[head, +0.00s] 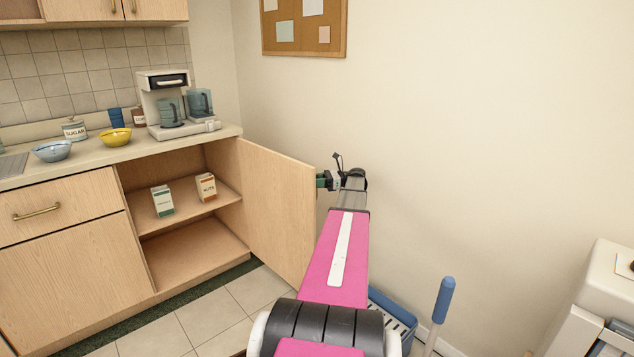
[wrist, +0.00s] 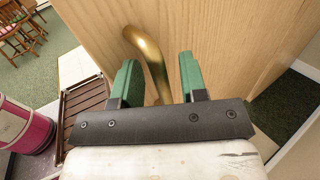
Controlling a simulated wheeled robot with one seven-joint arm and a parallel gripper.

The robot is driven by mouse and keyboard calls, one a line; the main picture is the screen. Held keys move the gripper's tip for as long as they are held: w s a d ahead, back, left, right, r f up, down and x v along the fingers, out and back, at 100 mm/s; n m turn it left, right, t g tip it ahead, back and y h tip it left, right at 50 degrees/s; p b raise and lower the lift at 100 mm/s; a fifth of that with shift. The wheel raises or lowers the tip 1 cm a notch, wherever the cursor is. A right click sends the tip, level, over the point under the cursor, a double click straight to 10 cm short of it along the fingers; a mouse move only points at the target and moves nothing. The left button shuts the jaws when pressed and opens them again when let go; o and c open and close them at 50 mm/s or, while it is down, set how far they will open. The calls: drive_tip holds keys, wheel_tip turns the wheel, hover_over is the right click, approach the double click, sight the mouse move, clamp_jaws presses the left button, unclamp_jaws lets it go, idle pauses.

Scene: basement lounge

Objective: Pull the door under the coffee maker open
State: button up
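The wooden door (head: 275,205) under the coffee maker (head: 170,105) stands swung wide open, hinged at the cabinet's right side. Its shelf and floor show inside. My gripper (head: 326,181) is at the door's outer face near the upper part in the head view. In the wrist view, the curved brass handle (wrist: 150,60) on the door passes between the green fingers of my gripper (wrist: 159,70). The fingers are apart, with a gap showing beside the handle. The head view hides the handle.
Two small cartons, one green (head: 162,201) and one orange (head: 206,187), stand on the shelf. A blue crate (head: 396,312) and a blue-handled stick (head: 444,300) are right of my arm. A white appliance (head: 600,275) stands far right. A plain wall backs the door.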

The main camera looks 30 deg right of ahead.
drive_tip(key=v, duration=0.7)
drive_tip(key=shift+d, duration=0.25)
drive_tip(key=shift+s, duration=0.1)
idle(0.4)
